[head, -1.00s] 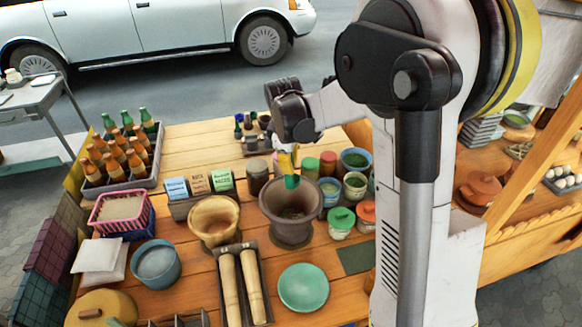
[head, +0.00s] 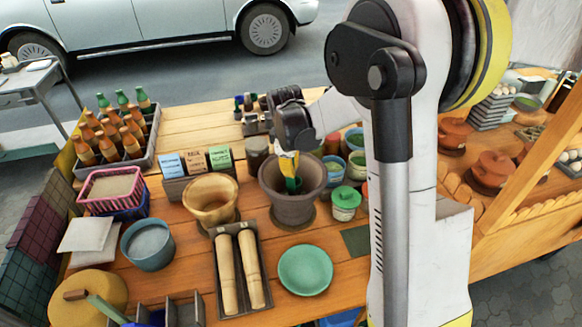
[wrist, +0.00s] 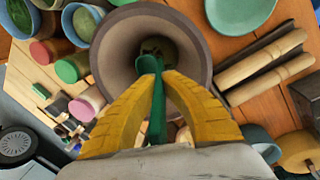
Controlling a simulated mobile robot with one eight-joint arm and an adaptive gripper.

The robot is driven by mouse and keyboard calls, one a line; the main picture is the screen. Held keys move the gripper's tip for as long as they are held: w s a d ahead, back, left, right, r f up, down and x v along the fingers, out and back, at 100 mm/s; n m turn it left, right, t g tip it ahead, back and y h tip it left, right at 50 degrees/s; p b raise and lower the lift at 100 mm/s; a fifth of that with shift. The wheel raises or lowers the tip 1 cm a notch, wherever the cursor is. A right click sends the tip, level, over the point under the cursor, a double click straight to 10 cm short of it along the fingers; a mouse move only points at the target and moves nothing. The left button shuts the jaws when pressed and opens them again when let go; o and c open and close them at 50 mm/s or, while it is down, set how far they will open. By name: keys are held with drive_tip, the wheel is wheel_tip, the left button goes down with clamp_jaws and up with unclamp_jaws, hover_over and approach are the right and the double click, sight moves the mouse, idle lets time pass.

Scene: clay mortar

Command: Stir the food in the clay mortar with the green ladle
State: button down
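The grey-brown clay mortar (head: 268,200) stands on the wooden table and fills the top middle of the wrist view (wrist: 112,48). My gripper (head: 289,166) is above its mouth. In the wrist view the yellow fingers (wrist: 157,80) close around the handle of the green ladle (wrist: 156,112). The ladle (head: 291,184) points down into the mortar, its bowl end inside the rim. The food is mostly hidden; only dark greenish content shows in the wrist view. I cannot tell whether the ladle touches it.
A green plate (head: 305,270) lies in front. Labelled boxes (head: 195,163) stand behind left.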

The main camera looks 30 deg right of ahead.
sight(292, 184)
drive_tip(key=shift+f+b, duration=2.15)
drive_tip(key=shift+f, duration=1)
drive_tip(key=shift+d, duration=0.1)
